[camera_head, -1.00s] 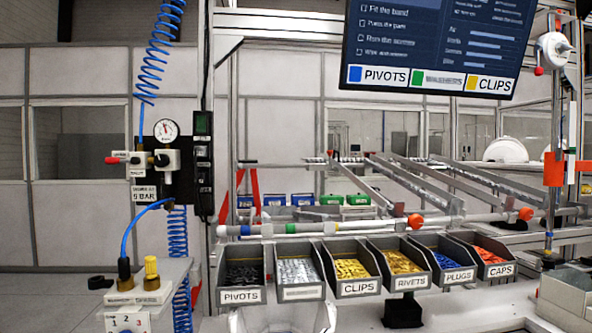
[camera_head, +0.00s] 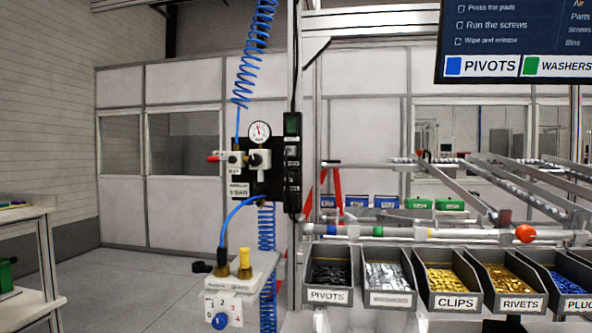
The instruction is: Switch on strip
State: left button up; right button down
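A narrow black strip (camera_head: 292,168) is mounted upright on the metal post, left of centre. A dark green switch-like part (camera_head: 292,124) is at its top, with several grey socket-like shapes below. I cannot tell from its look whether the strip is on or off. Neither of my grippers is in view, and nothing covers the strip.
Left of the strip are a pressure gauge (camera_head: 259,132) and an air valve (camera_head: 234,158) with blue coiled hoses. Below is a small unit with a yellow knob (camera_head: 244,263). Parts bins (camera_head: 332,283) line the right. A bench (camera_head: 28,210) stands far left.

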aim_at(291, 121)
jog(key=k, duration=1.35)
jog(key=z, duration=0.25)
jog(key=i, duration=0.9)
jog(key=z, duration=0.7)
